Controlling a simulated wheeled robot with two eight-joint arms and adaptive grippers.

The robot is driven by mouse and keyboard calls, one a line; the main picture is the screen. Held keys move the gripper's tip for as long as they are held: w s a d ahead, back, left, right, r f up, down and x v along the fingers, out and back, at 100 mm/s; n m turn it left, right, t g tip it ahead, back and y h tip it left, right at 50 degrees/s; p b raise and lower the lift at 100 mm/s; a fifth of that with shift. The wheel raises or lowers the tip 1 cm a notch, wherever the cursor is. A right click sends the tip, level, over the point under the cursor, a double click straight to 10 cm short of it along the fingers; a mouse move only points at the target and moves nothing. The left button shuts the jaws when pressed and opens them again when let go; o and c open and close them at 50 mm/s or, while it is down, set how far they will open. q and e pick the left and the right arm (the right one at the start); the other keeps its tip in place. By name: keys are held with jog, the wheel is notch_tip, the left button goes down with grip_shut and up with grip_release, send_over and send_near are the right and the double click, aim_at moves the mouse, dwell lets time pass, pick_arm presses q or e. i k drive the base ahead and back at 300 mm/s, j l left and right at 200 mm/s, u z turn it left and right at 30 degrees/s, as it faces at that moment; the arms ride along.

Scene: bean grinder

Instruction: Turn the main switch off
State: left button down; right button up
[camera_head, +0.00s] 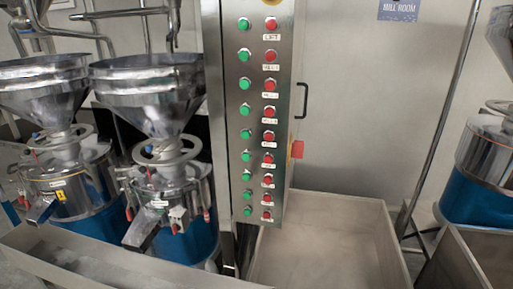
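The tall steel control cabinet (228,60) stands in the middle of the view. Its front carries a column of green buttons (244,83) and a column of red buttons (269,84) with small white labels. A red switch handle (297,149) on a yellow backing sticks out from the cabinet's right side, below a black door handle (302,100). It looks like the main switch; its on or off position cannot be read. A bit of yellow shows at the top edge, cut off. Neither of my grippers is in view.
Grinders with steel funnels (149,77) and blue bases stand at the left, another grinder (488,150) at the right. Low metal troughs (335,235) lie in front of and beside the cabinet. A slanted pipe (447,105) stands right of it. A "MILL ROOM" sign (399,10) hangs behind.

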aim_at(297, 146)
jog(key=k+l, duration=0.3)
jog(key=l, duration=0.15)
jog(key=k+l+u, duration=0.15)
jog(key=l, duration=0.3)
jog(key=i, duration=0.85)
jog(key=k, duration=1)
